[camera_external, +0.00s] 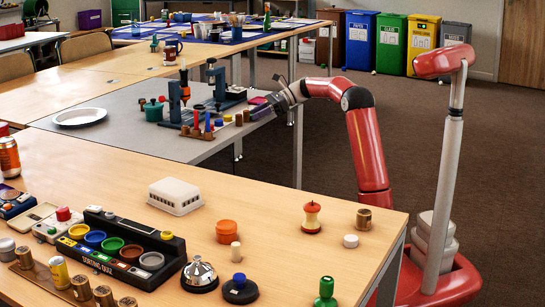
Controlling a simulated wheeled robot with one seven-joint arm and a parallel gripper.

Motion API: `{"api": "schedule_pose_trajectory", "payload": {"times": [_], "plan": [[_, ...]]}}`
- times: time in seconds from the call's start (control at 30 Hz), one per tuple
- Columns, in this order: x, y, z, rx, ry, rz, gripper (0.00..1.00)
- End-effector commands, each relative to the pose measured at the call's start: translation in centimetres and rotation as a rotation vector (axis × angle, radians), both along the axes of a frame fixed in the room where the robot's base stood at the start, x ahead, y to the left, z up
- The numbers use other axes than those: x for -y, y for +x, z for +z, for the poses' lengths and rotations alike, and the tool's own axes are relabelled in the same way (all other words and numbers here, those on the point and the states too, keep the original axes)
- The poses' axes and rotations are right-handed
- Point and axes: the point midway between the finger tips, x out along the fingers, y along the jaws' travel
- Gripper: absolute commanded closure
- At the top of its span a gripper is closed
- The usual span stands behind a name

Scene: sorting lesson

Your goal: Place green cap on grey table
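The grey table (200,150) stands in the middle, between wooden tables. My gripper (260,107) is at its right edge, low over the top beside the small pegs and the blue clamp stand. It is small and partly dark, with purple parts at its end; I cannot tell whether it is open or holds anything. A dark green rounded piece (153,111) with a knob is on the grey table. A bright green knobbed piece (325,293) stands at the front edge of the near wooden table. I cannot tell which green piece is the cap.
A white plate (80,117) lies on the grey table's left. Blue stands (222,92) and a peg rack (203,133) crowd its right half. The near table (280,260) holds a quiz tray (125,245) and a white box (174,195). The grey table's front strip is clear.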

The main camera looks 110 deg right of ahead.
Motion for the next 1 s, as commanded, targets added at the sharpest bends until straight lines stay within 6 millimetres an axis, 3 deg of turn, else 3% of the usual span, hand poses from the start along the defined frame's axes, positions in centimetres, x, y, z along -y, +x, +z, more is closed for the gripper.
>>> {"api": "schedule_pose_trajectory", "payload": {"times": [0.17, 0.7, 1.0], "plan": [[0.0, -0.7, 0.7, 0.0, -0.001, -0.002, 0.69], [0.1, -10.1, 4.6, 0.0, -0.001, -0.002, 0.69], [0.0, -11.1, 4.9, 0.0, 0.0, 0.001, 0.69]]}}
